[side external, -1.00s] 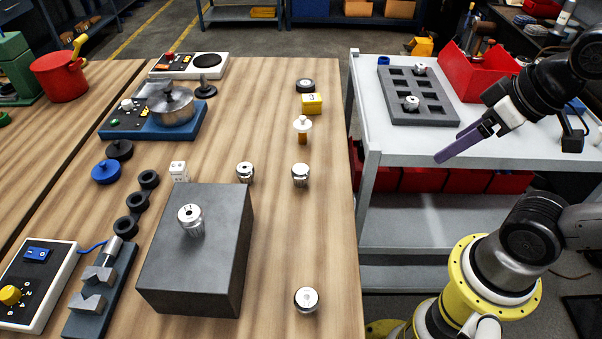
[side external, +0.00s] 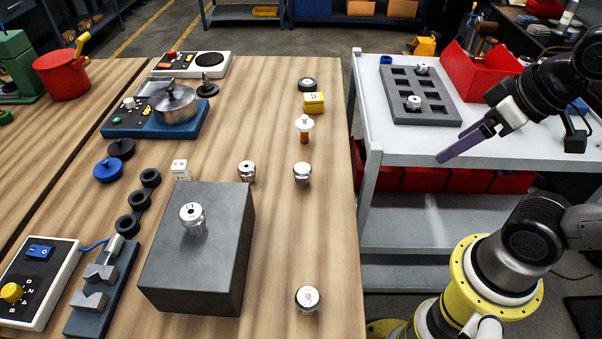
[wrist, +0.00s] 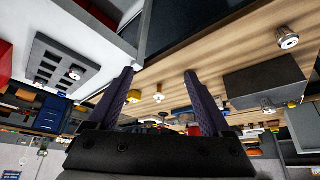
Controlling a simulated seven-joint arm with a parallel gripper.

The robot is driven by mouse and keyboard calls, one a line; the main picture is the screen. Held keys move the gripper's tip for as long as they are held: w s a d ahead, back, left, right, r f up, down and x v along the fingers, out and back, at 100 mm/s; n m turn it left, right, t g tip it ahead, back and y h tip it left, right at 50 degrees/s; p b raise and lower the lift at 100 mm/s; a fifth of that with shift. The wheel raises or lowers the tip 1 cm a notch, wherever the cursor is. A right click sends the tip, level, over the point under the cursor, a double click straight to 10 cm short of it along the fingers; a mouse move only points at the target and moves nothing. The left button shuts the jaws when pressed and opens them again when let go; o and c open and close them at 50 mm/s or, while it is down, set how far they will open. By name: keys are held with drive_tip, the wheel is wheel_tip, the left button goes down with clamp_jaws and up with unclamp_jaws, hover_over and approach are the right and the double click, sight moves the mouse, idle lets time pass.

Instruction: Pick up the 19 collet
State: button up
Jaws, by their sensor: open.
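Several silver collets are in the side external view. One stands on the grey block (side external: 196,255), and this collet (side external: 193,218) has a mark on top that I cannot read surely. Two more stand behind the block on the wooden bench, a left collet (side external: 247,171) and a right collet (side external: 302,173). Another collet (side external: 308,298) stands near the bench's front right. Their numbers are too small to read, so I cannot tell which is the 19. My gripper (side external: 440,158) is open and empty, with purple fingers, above the cart's edge and right of the bench. Its spread fingers show in the wrist view (wrist: 159,73).
A grey rack (side external: 436,113) on the cart holds two collets (side external: 414,102) (side external: 422,69). A red bin (side external: 484,76) stands beside it. A yellow block (side external: 314,103) and a white-topped tool (side external: 304,127) stand behind the right collet. The bench's right strip is mostly clear.

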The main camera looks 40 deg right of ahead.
drive_tip(key=w+a+r+n+y, duration=0.1)
drive_tip(key=w+a+r+n, duration=0.2)
drive_tip(key=w+r+n, duration=0.35)
drive_tip(key=n+g+y, duration=0.2)
drive_tip(key=n+g, duration=0.2)
drive_tip(key=n, duration=0.1)
hover_over(305, 167)
drive_tip(key=d, duration=0.1)
drive_tip(key=f, duration=1.7)
drive_tip(key=shift+s+f, duration=0.4)
drive_tip(key=shift+x, duration=2.95)
drive_tip(key=shift+d, duration=0.15)
drive_tip(key=shift+h, duration=0.3)
